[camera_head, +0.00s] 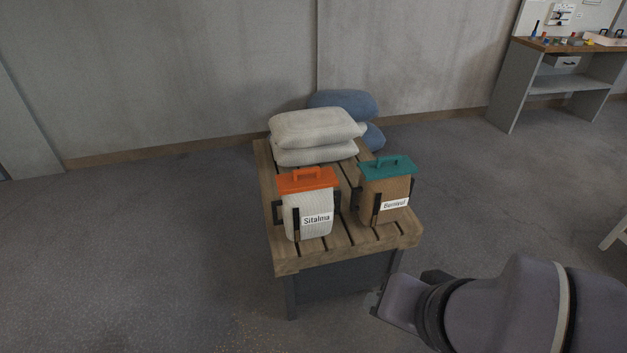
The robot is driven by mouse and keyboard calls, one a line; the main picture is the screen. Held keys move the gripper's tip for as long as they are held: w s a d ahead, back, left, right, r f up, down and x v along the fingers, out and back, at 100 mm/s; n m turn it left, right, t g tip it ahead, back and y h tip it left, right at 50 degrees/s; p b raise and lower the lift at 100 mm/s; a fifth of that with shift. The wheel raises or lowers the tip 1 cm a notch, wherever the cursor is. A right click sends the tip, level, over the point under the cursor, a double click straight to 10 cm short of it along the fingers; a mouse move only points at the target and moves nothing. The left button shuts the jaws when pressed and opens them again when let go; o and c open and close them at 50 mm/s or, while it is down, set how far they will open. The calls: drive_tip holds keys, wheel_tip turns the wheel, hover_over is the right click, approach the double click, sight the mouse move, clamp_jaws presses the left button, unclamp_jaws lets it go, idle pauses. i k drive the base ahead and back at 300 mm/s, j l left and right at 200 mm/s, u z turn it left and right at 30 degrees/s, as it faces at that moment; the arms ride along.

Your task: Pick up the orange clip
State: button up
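The orange clip (307,180) is a flat bar with a raised handle on top. It sits across the top of a small white bag (308,216) labelled "Sitalma", which stands upright at the front left of a slatted wooden table (346,262). My arm reaches in from the lower right, and its end (402,301) is in front of and to the right of the table, apart from the clip. I cannot make out two fingertips there, so its opening is unclear. Nothing hides the clip.
A brown bag (384,189) labelled "Bernaul" with a teal clip (387,166) stands right of the white bag. White sacks (314,128) lie behind on the table, with blue sacks (345,103) beyond. A workbench (570,50) stands at back right. Floor left of the table is clear.

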sight(304, 179)
drive_tip(key=i+j+u, duration=0.3)
drive_tip(key=i+u, duration=0.15)
drive_tip(key=i, duration=0.35)
drive_tip(key=i+u, duration=0.5)
drive_tip(key=i, duration=0.25)
